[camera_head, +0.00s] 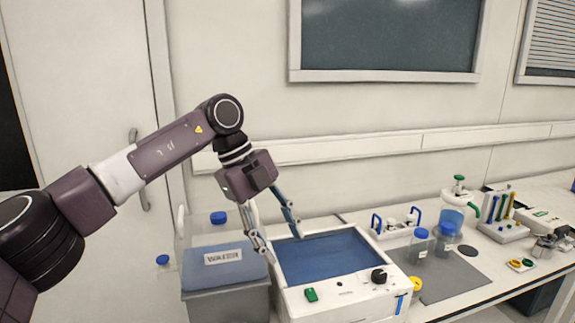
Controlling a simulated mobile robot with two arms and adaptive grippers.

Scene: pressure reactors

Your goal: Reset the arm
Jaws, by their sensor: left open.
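My left arm (165,152) comes in from the left, bends at a high joint and points down. My left gripper (282,236) is open and empty. I cannot tell whether a fingertip touches the bath's rim. My right gripper does not show.
A container labelled "WATER" (223,258) stands left of the bath. Right of it are blue-capped bottles (419,246), a grey mat (455,275), a small rack (397,228) and a tool stand (503,229). The wall is behind; free space lies above the bench.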

